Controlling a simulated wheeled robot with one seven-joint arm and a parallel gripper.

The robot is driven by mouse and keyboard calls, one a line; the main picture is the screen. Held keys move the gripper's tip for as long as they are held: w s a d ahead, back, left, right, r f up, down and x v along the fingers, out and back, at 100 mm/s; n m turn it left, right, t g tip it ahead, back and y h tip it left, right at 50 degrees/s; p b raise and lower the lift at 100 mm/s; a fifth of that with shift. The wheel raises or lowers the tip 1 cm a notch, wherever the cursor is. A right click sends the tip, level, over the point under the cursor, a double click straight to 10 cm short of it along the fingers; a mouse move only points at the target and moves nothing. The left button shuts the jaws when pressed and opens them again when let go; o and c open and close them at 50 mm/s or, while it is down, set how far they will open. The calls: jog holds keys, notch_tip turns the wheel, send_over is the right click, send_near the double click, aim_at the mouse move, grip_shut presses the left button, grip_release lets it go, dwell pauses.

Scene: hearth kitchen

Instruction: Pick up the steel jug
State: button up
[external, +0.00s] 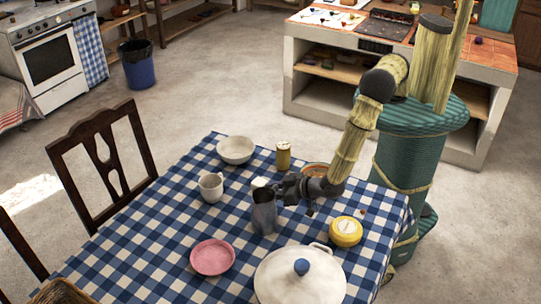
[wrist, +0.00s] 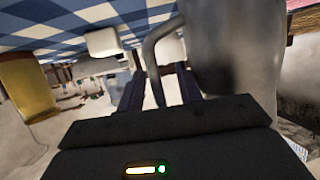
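The steel jug (external: 264,214) stands upright on the blue checked tablecloth, near the middle of the table. My gripper (external: 282,190) is at its upper right side in the external view. In the wrist view the jug body (wrist: 228,45) fills the upper right, and its curved handle (wrist: 151,55) comes down between the two dark fingers of my gripper (wrist: 160,78). The fingers are apart, with a visible gap between the handle and the right finger. The jug's far side and the exact finger contact are hidden.
Around the jug are a white mug (external: 211,188), a white bowl (external: 236,150), an amber jar (external: 283,156), a small white item (external: 259,182), a yellow round item (external: 345,231), a pink plate (external: 212,257) and a lidded white pot (external: 299,280). Bare cloth lies left of the jug.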

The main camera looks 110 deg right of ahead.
dwell(0.4)
grip_shut()
jog(key=shift+r, duration=0.2)
notch_tip(320, 180, up, 10)
jog(key=b, duration=0.1)
jog(key=shift+f, duration=0.15)
dwell(1.0)
dwell(0.5)
